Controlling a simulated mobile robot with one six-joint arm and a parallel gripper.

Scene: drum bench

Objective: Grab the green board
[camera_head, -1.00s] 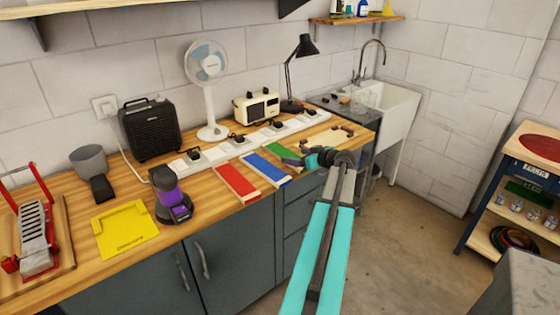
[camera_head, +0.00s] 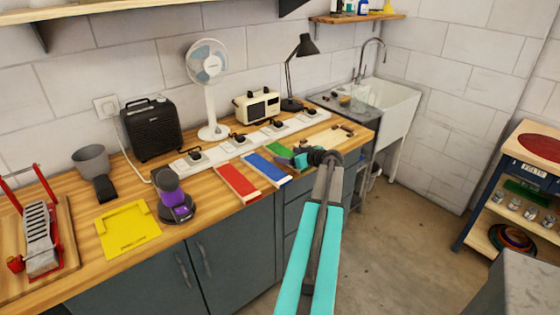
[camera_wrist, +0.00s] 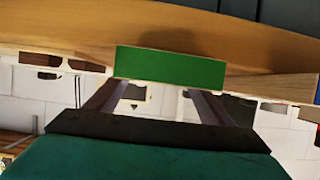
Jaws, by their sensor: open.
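The green board (camera_head: 277,151) lies on the wooden bench, to the right of the blue board, with its near part hidden behind my gripper. My gripper (camera_head: 299,161) is at the front edge of the bench, at the board's near end. In the wrist view the green end face of the board (camera_wrist: 170,67) shows just ahead of the open fingers (camera_wrist: 158,97), roughly centred between them. The jaws hold nothing. I cannot tell whether the fingertips overlap the board's sides.
The blue board (camera_head: 266,169) and red board (camera_head: 238,182) lie to the left on the bench. A white power strip (camera_head: 225,155) with plugs runs behind them. A purple-and-black device (camera_head: 176,200) and a yellow plate (camera_head: 128,230) are farther left.

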